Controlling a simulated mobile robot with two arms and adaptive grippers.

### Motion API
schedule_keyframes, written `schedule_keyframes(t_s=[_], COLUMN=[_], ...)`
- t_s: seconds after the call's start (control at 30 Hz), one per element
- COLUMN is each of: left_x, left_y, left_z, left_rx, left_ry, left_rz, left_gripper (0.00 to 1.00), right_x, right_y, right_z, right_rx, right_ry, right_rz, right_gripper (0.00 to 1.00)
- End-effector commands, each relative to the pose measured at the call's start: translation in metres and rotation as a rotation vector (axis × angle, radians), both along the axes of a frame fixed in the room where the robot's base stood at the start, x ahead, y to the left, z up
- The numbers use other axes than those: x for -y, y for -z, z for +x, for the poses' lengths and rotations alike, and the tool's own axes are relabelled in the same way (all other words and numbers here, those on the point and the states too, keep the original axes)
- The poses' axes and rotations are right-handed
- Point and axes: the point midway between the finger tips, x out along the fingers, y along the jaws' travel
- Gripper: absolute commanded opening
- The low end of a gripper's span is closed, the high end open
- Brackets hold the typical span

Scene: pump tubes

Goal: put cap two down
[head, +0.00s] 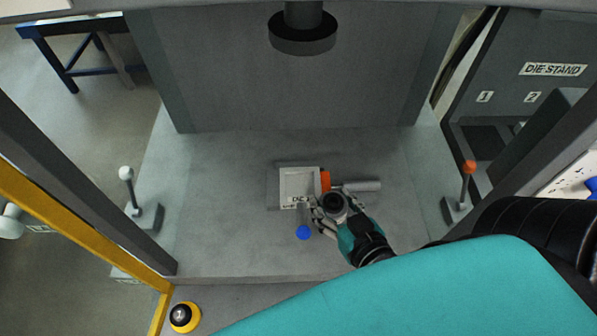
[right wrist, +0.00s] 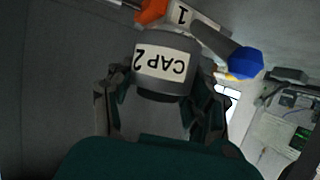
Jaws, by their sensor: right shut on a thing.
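Cap two, a grey cylinder with a white label reading "CAP 2" (right wrist: 165,62), sits between the fingers of my right gripper (right wrist: 160,105) in the right wrist view. The label appears upside down. In the head view my right gripper (head: 326,212) is low over the grey press bed, at the right front of a pale square block (head: 298,187). I cannot clearly pick out the cap there, and whether it touches anything below is hidden. My left gripper is not in view.
An orange piece (head: 325,180), a grey cylinder (head: 362,186) and a blue-ended rod (head: 303,232) crowd around the block. A dark press ram (head: 302,38) hangs above. Levers stand at left (head: 126,178) and right (head: 467,180). The bed's left side (head: 215,200) is clear.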

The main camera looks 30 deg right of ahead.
Motion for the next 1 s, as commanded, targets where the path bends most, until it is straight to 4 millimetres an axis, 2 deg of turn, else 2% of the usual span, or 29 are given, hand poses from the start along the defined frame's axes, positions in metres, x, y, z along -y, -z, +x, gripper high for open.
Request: schedule_keyframes(t_s=[0.03,0.2,0.33,0.6,0.87,0.9,1.0], left_x=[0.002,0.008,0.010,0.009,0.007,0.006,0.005], left_y=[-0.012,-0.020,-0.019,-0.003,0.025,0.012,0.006], left_z=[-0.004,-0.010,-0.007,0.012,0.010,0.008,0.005], left_rx=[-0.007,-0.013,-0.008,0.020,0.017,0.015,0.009], left_ry=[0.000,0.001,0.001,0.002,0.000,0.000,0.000], left_rz=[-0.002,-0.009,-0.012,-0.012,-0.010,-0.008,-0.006], left_gripper=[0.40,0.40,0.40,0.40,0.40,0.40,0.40], right_x=[-0.001,-0.004,-0.007,-0.009,-0.011,-0.011,-0.012], right_y=[-0.008,-0.013,-0.013,-0.006,0.000,-0.006,-0.004], right_z=[-0.015,-0.041,-0.039,0.015,0.066,0.076,0.095], right_rx=[-0.011,-0.015,-0.009,-0.001,-0.004,-0.007,-0.011], right_ry=[-0.009,-0.039,-0.051,-0.053,-0.052,-0.050,-0.049], right_rz=[-0.002,-0.002,-0.003,-0.005,-0.004,-0.004,-0.004], right_gripper=[0.01,0.01,0.01,0.01,0.01,0.01,0.01])
